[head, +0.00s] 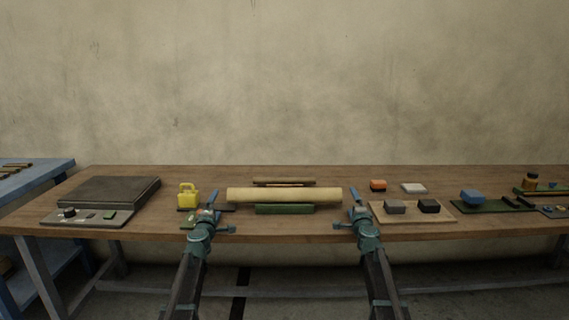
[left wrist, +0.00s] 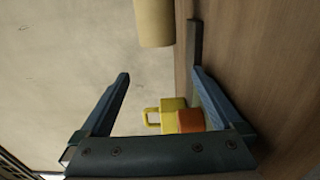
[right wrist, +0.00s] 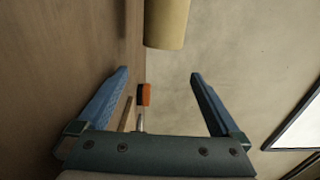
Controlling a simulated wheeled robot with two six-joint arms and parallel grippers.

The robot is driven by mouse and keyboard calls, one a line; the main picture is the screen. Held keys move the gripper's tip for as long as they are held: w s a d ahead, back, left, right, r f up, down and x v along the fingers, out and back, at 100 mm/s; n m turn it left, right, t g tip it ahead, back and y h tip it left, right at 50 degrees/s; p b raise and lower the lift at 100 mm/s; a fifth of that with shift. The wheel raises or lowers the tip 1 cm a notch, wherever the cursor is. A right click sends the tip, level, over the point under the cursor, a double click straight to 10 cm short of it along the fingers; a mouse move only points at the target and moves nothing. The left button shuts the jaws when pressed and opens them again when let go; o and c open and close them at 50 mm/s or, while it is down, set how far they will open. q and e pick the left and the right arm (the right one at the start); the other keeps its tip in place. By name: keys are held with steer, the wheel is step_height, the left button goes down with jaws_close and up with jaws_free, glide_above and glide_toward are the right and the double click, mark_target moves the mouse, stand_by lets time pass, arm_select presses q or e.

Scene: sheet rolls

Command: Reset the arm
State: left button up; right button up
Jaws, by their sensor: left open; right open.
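My left gripper (head: 221,211) is open and empty at the table's front, left of the long cream roll (head: 285,195). My right gripper (head: 346,208) is open and empty, just off the roll's right end. In the left wrist view the open fingers (left wrist: 160,73) have the roll's end (left wrist: 154,22) beyond them, apart from them. In the right wrist view the fingers (right wrist: 160,72) are likewise apart from the roll's other end (right wrist: 166,22). The roll lies level, with a green piece (head: 284,209) in front of it and a thin brown roll (head: 284,181) behind.
A yellow handled container (head: 188,198) stands close by my left gripper. A dark slab (head: 110,191) and a grey tray (head: 72,217) lie at the left. A tan board (head: 412,217) with two blocks, an orange block (head: 378,186) and a blue block (head: 473,197) are at the right.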

steer(key=w, duration=0.6)
steer(key=shift+w, duration=0.1)
steer(key=shift+r, duration=0.1)
